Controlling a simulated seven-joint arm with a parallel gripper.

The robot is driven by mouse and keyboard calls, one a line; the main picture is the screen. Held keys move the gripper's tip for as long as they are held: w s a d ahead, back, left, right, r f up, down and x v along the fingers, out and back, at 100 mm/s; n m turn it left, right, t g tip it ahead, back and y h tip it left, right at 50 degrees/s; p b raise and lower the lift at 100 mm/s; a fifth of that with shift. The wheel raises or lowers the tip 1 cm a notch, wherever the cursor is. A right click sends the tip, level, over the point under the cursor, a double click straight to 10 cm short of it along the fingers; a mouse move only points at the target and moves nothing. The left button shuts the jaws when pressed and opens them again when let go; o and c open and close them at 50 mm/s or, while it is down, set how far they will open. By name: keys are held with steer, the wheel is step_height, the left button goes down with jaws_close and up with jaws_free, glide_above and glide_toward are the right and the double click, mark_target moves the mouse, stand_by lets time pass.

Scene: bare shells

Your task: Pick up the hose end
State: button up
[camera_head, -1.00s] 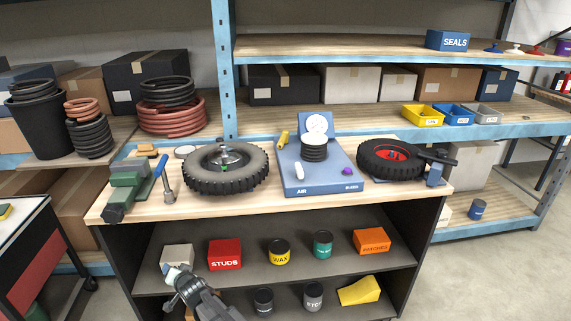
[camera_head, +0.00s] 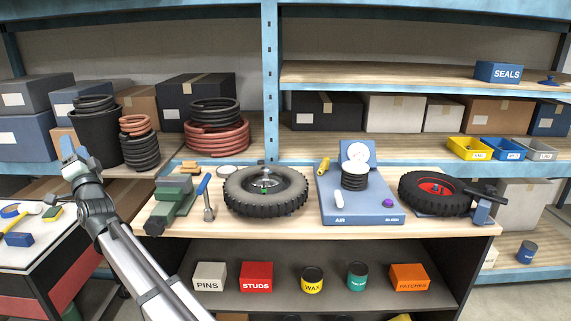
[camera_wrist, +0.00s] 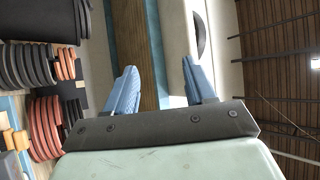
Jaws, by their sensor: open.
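A blue air station (camera_head: 365,216) marked AIR sits on the bench with a white gauge at its back. A black coiled hose (camera_head: 354,178) stands on it. A small yellow piece (camera_head: 323,166) is at its back left corner, a small white piece (camera_head: 338,200) on its left side, and a purple knob (camera_head: 388,203) at its right. I cannot tell for sure which piece is the hose end. My gripper (camera_head: 70,150) is raised at the far left, well away from the station. In the wrist view its two blue fingers (camera_wrist: 163,85) are apart with nothing between them.
A tyre (camera_head: 235,200) lies left of the station, and a red-hubbed wheel (camera_head: 420,208) right of it. A green vise (camera_head: 174,198) and a hammer (camera_head: 207,204) are at the bench's left. Coiled hoses (camera_head: 217,138) and a black bin (camera_head: 95,138) stand behind at left.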

steer(key=w+d+r+t+h, duration=0.1)
steer(key=w+r, duration=0.2)
steer(key=r, duration=0.6)
steer(key=w+d+r+t+h, duration=0.1)
steer(key=w+r, duration=0.2)
steer(key=r, duration=0.6)
steer(key=w+d+f+n+g+h, duration=0.1)
steer(key=w+d+f+n+g, duration=0.25)
steer(key=w+d, duration=0.45)
steer(key=w+d+f+n+g+h, duration=0.1)
steer(key=w+d+f+n+g, duration=0.25)
steer(key=w, duration=0.85)
steer(key=m+g+h, duration=0.3)
steer(key=g+h, duration=0.6)
steer(key=h, duration=0.3)
glide_above(327, 158)
steer(key=s, duration=0.5)
step_height(327, 158, down, 19)
steer(key=shift+x, duration=6.9)
steer(key=shift+d, duration=0.2)
